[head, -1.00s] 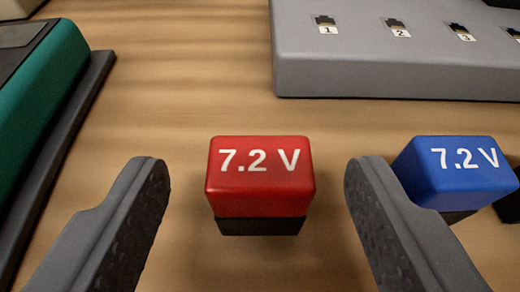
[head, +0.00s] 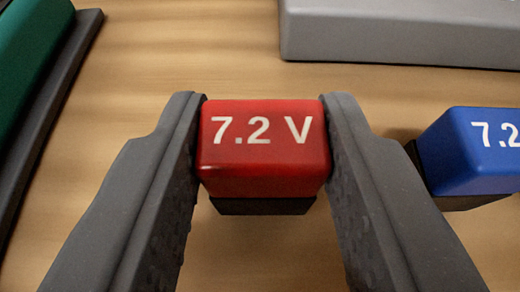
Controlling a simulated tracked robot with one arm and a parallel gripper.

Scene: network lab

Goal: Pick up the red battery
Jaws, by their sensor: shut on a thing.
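The red battery (head: 264,150), marked "7.2 V" in white with a black lower part, is in the middle of the head view. My gripper (head: 265,125) is shut on it, with one dark grey finger against its left side and the other against its right side. The battery looks upright. I cannot tell whether its underside touches the wooden table (head: 180,50) or is clear of it.
A blue battery (head: 480,150), also marked with white figures, stands just right of my right finger, cut off by the picture edge. A grey box (head: 400,35) lies at the back right. A green thing on a dark base (head: 55,85) is at the left. Table between is bare.

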